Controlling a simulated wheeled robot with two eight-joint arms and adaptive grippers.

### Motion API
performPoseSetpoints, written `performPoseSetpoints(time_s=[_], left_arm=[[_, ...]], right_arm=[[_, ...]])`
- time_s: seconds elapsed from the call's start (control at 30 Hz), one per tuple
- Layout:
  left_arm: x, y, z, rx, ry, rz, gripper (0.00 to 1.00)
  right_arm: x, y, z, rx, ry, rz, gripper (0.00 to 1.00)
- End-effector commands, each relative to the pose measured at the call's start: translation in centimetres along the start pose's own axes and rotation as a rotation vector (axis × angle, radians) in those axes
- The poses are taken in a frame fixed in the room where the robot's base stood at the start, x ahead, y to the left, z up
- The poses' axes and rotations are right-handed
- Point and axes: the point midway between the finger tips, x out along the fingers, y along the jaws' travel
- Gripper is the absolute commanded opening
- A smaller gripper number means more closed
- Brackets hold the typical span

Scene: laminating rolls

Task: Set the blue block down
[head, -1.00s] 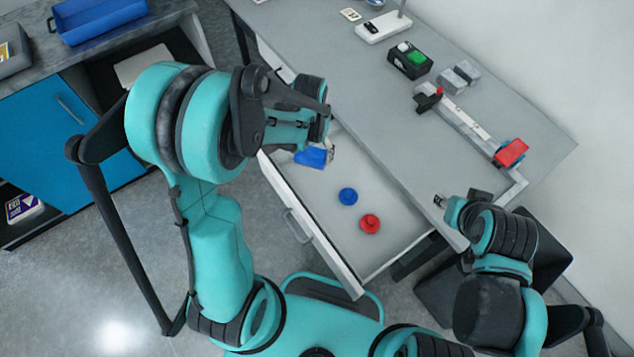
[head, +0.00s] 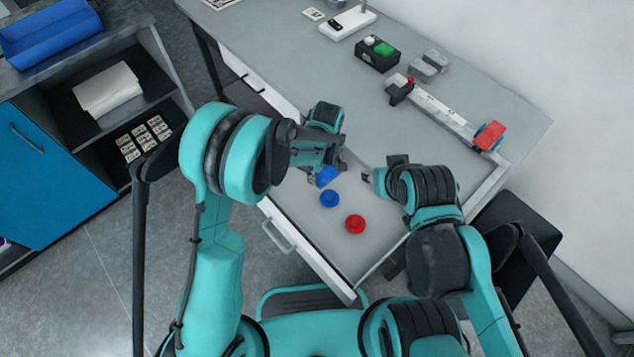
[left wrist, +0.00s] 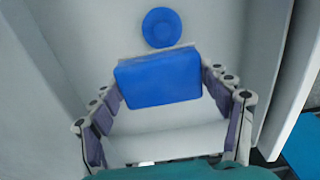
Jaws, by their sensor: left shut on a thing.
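My left gripper (head: 334,164) is shut on the blue block (head: 326,177) over the open drawer (head: 340,248). In the left wrist view the blue block (left wrist: 158,78) lies between the two fingers of my left gripper (left wrist: 162,97), with its broad face to the camera. A round blue knobbed piece (head: 329,199) lies on the drawer floor close to the block. A red one (head: 355,224) lies nearer the drawer front. Whether the block touches the floor I cannot tell. My right gripper (head: 367,176) is over the drawer's right part, its jaws too small to judge.
The grey table (head: 300,60) carries a black box with a green button (head: 378,53), grey blocks (head: 430,65) and a rail (head: 440,108) with a red-ended piece (head: 489,136). A cabinet at left holds a blue tray (head: 50,35) on top.

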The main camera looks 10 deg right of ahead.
Motion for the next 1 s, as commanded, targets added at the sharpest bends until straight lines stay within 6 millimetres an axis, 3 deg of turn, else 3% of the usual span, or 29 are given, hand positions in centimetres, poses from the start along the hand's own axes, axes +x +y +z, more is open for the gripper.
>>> performPoseSetpoints(time_s=[0.2,0.4,0.57,0.8,1.0], left_arm=[[3.6,-2.3,-5.0,-0.005,0.000,0.000,0.47],[5.3,-3.5,-7.8,-0.001,0.000,0.000,0.47],[5.9,-3.7,-8.3,0.002,0.000,0.000,0.47],[9.3,-3.7,-8.2,0.002,0.001,0.000,0.47],[9.3,-3.7,-8.2,0.002,0.001,0.000,0.47]], right_arm=[[1.9,0.0,1.4,0.000,0.000,0.000,0.38],[2.7,0.0,1.9,0.000,0.000,0.000,0.38],[2.9,0.0,2.1,0.000,0.000,0.000,0.38],[4.4,0.0,3.2,0.000,0.000,0.000,0.38],[4.3,0.0,3.1,0.000,0.000,0.000,0.38]])
